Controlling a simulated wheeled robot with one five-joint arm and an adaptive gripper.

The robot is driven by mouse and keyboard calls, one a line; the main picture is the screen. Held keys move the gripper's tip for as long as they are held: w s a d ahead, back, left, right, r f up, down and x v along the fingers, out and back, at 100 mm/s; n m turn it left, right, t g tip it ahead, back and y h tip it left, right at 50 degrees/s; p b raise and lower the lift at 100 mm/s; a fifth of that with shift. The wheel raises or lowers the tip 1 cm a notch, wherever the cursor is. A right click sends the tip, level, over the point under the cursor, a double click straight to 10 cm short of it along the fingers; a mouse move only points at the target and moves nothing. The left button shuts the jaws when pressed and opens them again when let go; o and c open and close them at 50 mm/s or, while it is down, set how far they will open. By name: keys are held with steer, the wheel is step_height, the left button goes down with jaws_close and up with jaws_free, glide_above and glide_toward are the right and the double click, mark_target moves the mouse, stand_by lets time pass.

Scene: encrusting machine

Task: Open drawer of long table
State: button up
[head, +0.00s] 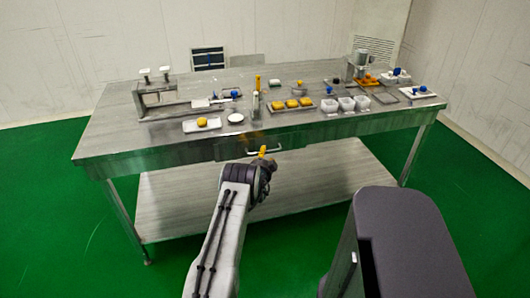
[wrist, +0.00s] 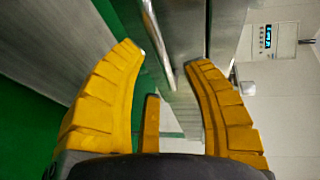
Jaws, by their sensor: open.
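The long table (head: 110,146) is a steel table with a lower shelf, in the middle of the head view. Its drawer (head: 228,150) is set in the front edge and looks flush with it. The bar handle (head: 288,149) is on the drawer front, partly hidden by my gripper (head: 263,152). In the wrist view my yellow gripper (wrist: 167,56) is open, with its fingers spread on either side of the metal handle (wrist: 153,35). The handle runs between the fingertips, nearer the left finger. Contact cannot be told. The drawer front (wrist: 182,25) lies right of the handle.
The tabletop holds a white tray with a yellow item (head: 202,125), a tray of yellow pieces (head: 292,105), white containers (head: 346,104) and a metal stand (head: 150,97). The lower shelf (head: 175,205) is bare. Green floor (head: 80,245) is clear in front.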

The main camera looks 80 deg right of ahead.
steer(key=shift+d+f, duration=0.2)
steer(key=shift+d, duration=0.65)
steer(key=shift+d+f, duration=0.15)
steer(key=shift+d, duration=0.7)
steer(key=shift+d, duration=0.1)
steer(key=shift+c, duration=0.3)
jaws_close()
